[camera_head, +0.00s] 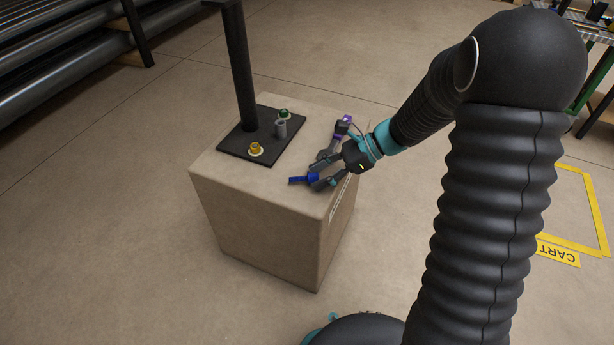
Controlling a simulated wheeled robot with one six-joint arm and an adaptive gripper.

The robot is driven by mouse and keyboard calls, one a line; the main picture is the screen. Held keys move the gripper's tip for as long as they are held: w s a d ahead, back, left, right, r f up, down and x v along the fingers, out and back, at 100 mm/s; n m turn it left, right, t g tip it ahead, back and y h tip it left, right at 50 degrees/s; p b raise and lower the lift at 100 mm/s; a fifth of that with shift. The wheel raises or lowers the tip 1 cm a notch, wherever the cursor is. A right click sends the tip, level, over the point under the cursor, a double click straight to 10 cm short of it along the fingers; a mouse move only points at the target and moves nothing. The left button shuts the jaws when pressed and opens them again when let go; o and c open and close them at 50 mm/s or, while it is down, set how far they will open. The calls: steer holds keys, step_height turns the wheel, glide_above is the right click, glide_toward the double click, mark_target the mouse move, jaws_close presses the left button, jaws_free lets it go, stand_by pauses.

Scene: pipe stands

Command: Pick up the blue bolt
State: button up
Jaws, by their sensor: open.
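The blue bolt (300,180) lies on its side on top of a cardboard-coloured box (240,190), near the box's front right part. My gripper (318,175) reaches in from the right, low over the box top. Its dark fingers are open. One finger is close by the bolt's head end and the other is farther back. I cannot tell whether a finger touches the bolt. Part of the bolt's head end may be hidden by the near finger.
A black base plate (234,145) with an upright black post (241,70) stands on the box. A yellow bolt (256,149), a grey cylinder (281,129) and a green bolt (284,114) stand on the plate. Pipe racks (60,50) are at the back left. Open floor surrounds the box.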

jaws_close()
steer(key=shift+r+p, duration=0.8)
steer(key=shift+r, duration=0.05)
step_height(320, 180, up, 6)
steer(key=p, duration=0.5)
steer(key=shift+r+p, duration=0.15)
steer(key=shift+p, duration=0.2)
stand_by(0.5)
